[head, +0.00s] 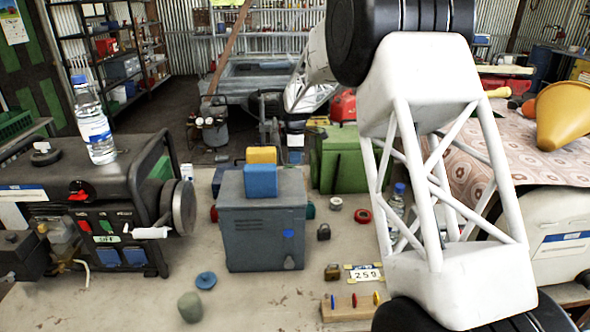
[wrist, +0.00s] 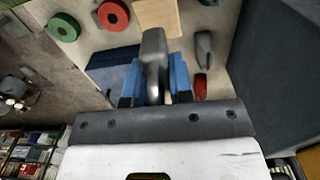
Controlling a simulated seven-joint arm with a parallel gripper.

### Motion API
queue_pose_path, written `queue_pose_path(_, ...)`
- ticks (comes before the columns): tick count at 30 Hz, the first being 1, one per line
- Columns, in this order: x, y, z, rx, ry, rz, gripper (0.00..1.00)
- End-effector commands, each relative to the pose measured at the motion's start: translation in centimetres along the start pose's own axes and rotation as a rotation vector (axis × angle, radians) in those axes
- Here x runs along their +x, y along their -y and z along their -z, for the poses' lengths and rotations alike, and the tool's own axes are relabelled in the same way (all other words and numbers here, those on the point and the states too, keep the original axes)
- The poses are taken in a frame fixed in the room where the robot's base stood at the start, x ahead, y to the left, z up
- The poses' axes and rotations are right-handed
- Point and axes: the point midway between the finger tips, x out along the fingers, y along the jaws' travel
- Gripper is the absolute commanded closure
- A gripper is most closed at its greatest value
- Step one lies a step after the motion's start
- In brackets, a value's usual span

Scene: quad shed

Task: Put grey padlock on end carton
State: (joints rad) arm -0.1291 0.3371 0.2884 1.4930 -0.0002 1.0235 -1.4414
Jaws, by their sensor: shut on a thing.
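In the wrist view my gripper (wrist: 155,82) has its blue fingers closed on a grey, rounded thing (wrist: 153,48), which looks like the grey padlock; its far end sticks out past the fingertips. Its shackle cannot be made out. In the head view my gripper and this thing do not show; my white arm link covers the right side. A tan flat-sided block (wrist: 181,18), possibly a carton, lies just beyond the held thing in the wrist view. Which thing is the end carton I cannot tell. Two small padlocks, a dark one (head: 323,232) and a brass-coloured one (head: 332,272), stand on the bench.
A grey box (head: 262,235) with a blue block (head: 260,181) on it stands mid-bench. A generator (head: 90,200) carrying a water bottle (head: 94,125) is at left. A number plate (head: 363,273) and a pegged wooden board (head: 345,311) lie in front.

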Motion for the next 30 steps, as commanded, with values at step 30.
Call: queue_pose_path(30, 5.0, 0.0, 0.0, 0.000, 0.000, -0.001, 1.00)
